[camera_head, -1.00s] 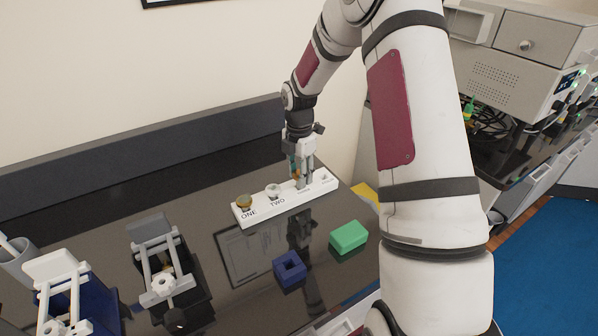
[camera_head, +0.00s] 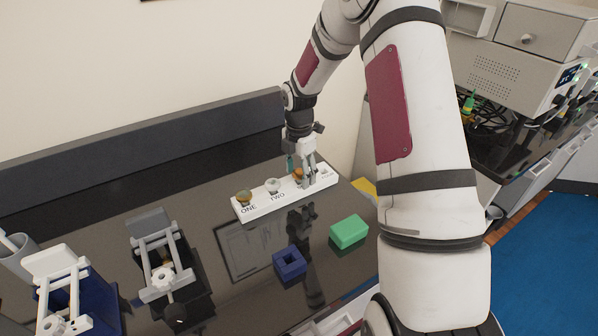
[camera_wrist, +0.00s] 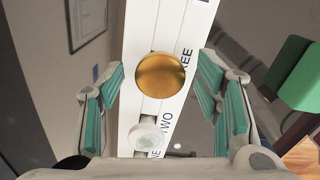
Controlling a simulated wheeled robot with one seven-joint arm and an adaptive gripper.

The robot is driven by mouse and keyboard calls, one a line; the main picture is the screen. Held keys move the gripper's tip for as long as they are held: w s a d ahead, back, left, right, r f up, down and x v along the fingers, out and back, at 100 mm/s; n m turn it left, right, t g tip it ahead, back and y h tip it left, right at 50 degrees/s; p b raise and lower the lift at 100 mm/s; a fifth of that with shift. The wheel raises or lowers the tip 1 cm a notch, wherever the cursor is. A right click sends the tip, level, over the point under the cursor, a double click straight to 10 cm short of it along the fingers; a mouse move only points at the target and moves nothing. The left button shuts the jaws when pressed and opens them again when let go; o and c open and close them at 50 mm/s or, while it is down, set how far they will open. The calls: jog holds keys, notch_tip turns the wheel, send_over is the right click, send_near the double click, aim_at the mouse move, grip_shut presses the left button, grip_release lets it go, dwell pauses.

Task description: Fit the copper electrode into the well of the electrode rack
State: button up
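The white electrode rack (camera_head: 257,212) lies on the dark bench, with places marked ONE, TWO and THREE. The copper electrode (camera_wrist: 161,76) shows as a round orange disc over the rack beside the THREE label in the wrist view. In the head view, the copper electrode (camera_head: 298,174) is partly covered by my fingers. My gripper (camera_head: 306,177) is low over that end of the rack. Its teal pads stand on both sides of the disc with gaps, so it is open. The electrode's lower part and the well under it are hidden; I cannot tell its depth.
A gold-topped piece (camera_head: 244,197) sits at ONE and a whitish piece (camera_head: 273,186) at TWO. A green block (camera_head: 349,232) and a blue hollow block (camera_head: 289,263) lie in front of the rack. Grey-and-white stands (camera_head: 160,262) are at the left.

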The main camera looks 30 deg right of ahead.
aim_at(299, 172)
notch_tip(299, 172, up, 12)
dwell(0.6)
dwell(0.5)
